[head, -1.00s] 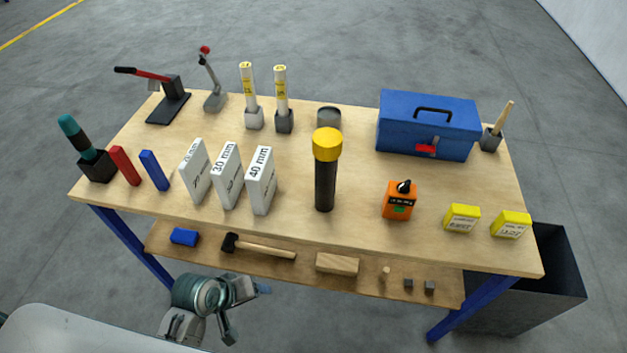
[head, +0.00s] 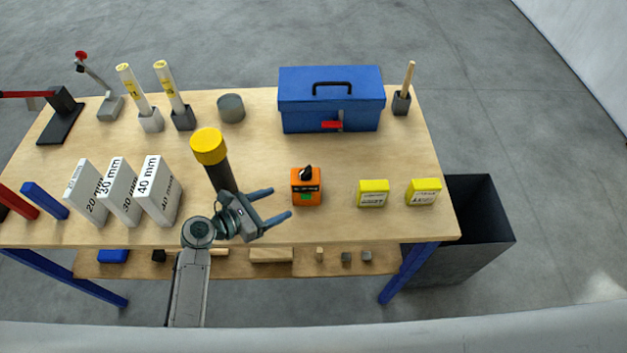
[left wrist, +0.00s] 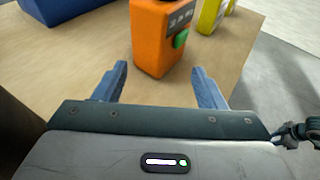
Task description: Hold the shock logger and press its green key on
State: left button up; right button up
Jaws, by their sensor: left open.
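The shock logger is an orange box (head: 306,188) with a black knob on top and a green key (head: 305,196) on its front. It stands upright on the wooden table. In the left wrist view the orange box (left wrist: 156,45) stands ahead, beyond the fingertips, with its green key (left wrist: 181,39) facing right. My left gripper (head: 281,203) is open and empty, just left of the logger, its two blue fingers pointing at it. It also shows in the left wrist view (left wrist: 159,78). My right gripper is not in view.
A black cylinder with a yellow cap (head: 210,147) stands close behind my left gripper. Two yellow boxes (head: 373,193) (head: 423,191) stand right of the logger. A blue toolbox (head: 300,110) is behind it. White spacer blocks (head: 160,190) stand to the left. The table's front edge is near.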

aim_at(297, 195)
pick_arm(q)
jog(key=b+x, duration=0.1)
jog(key=x, duration=0.1)
jog(key=b+x, duration=0.1)
jog(key=b, duration=0.1)
jog(key=shift+w+d+f, duration=0.2)
jog(key=shift+d+f, duration=0.05)
jog(key=shift+f, duration=0.1)
jog(key=shift+w+d+f+b, duration=0.2)
jog(key=shift+w+d+b, duration=0.15)
jog(key=shift+d+b, duration=0.25)
jog(key=shift+w+d+p, duration=0.3)
jog(key=shift+w+d, duration=0.35)
jog(key=shift+d, duration=0.25)
jog(key=shift+w+d+f, duration=0.25)
jog(key=shift+w+d, duration=0.1)
jog(key=shift+d, duration=0.15)
jog(key=shift+w+d+f, duration=0.15)
jog(key=shift+d, duration=0.15)
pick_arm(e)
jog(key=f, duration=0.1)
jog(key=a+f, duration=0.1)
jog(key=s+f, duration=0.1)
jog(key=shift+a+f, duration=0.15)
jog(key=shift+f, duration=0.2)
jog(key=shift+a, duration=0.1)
